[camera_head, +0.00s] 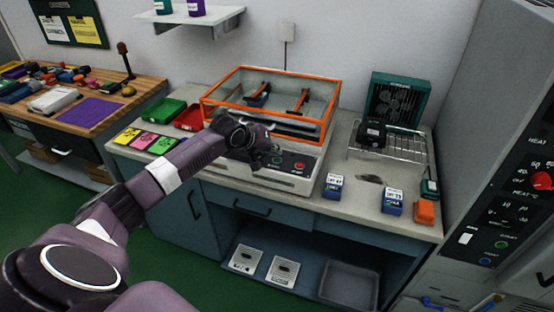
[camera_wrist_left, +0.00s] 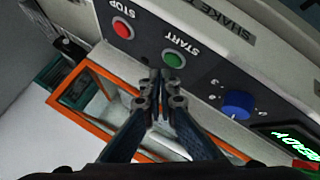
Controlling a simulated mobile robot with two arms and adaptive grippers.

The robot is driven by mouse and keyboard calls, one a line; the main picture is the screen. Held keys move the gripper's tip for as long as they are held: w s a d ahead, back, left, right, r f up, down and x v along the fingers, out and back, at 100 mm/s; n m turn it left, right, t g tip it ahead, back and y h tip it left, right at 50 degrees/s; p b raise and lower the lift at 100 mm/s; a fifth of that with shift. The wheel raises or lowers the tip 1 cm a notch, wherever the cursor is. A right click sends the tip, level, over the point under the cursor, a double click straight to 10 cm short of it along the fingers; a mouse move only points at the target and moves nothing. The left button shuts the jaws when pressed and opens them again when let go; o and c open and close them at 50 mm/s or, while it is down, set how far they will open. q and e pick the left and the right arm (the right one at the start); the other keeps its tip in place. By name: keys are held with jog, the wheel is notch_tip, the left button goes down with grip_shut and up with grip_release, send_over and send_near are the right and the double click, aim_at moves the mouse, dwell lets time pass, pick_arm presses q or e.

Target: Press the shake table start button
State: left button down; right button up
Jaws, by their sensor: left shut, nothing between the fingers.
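The shake table (camera_head: 250,172) stands on the grey bench, with an orange-framed clear enclosure (camera_head: 326,112) on top. Its front panel carries the green START button (camera_wrist_left: 173,59) and the red STOP button (camera_wrist_left: 122,28); the red one also shows in the head view (camera_head: 299,165). A blue dial (camera_wrist_left: 237,104) and a lit green display (camera_wrist_left: 293,144) sit on the same panel. My left gripper (camera_head: 272,155) is shut and empty in front of the panel. In the left wrist view its fingertips (camera_wrist_left: 162,76) appear beside the START button; I cannot tell whether they touch it.
Small blue boxes (camera_head: 392,201) stand on the bench right of the shake table. A wire rack (camera_head: 410,150) and a green fan unit (camera_head: 399,98) are behind them. A tall grey cabinet (camera_head: 500,110) with controls borders the right. Coloured cards (camera_head: 161,144) lie at left.

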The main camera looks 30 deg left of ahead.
aim_at(275, 160)
pick_arm(q)
jog(key=shift+f, duration=0.1)
dwell(0.6)
jog(key=shift+f, duration=0.3)
jog(key=shift+f, duration=0.5)
dwell(0.8)
jog(key=shift+r+p, duration=0.1)
jog(key=shift+p, duration=0.2)
jog(key=shift+r+p, duration=0.75)
jog(key=shift+p, duration=0.15)
notch_tip(275, 160, up, 5)
jog(key=p, duration=0.5)
jog(key=shift+r, duration=0.1)
